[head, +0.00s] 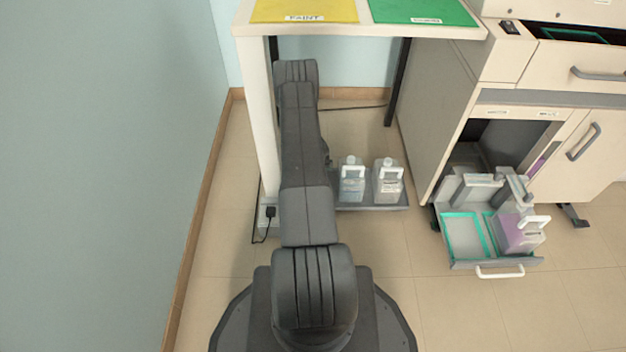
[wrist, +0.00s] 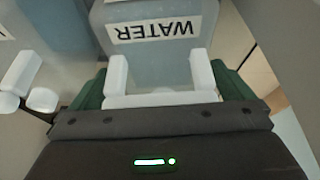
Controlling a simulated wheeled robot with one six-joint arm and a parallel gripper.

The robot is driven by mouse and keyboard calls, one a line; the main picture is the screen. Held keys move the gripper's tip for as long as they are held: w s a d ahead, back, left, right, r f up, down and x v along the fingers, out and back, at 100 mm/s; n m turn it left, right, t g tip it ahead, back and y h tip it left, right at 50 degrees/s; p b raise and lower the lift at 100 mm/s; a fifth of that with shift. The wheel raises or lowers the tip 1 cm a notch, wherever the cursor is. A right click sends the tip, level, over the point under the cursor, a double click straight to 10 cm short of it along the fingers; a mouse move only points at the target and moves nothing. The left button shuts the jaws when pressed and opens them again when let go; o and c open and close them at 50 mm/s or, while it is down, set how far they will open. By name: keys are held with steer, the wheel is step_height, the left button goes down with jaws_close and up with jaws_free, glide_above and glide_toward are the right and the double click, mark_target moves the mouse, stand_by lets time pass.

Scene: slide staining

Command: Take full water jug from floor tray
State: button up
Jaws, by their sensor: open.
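In the wrist view a translucent blue-grey jug (wrist: 160,60) fills the middle, with a white label reading WATER upside down and a white handle (wrist: 155,98). My gripper (wrist: 163,90) is open, with one dark green finger on each side of the handle. Contact cannot be told, and the liquid level is not clear. In the head view the grey floor tray (head: 385,207) sits under the table. Two jugs with white handles, one bluish (head: 352,186) and one clearer (head: 388,186), stand on it. My arm hides the tray's left part and my gripper there.
The table's white leg (head: 262,130) stands left of my arm. A neighbouring white handle (wrist: 20,80) is close at the left in the wrist view. A pulled-out drawer (head: 487,265) with a purple-filled jug (head: 520,238) stands at right. Floor in front of the tray is free.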

steer(key=shift+c, duration=0.4)
steer(key=c, duration=1.4)
steer(key=shift+w, duration=0.1)
steer(key=shift+c, duration=1.4)
steer(key=shift+r, duration=0.15)
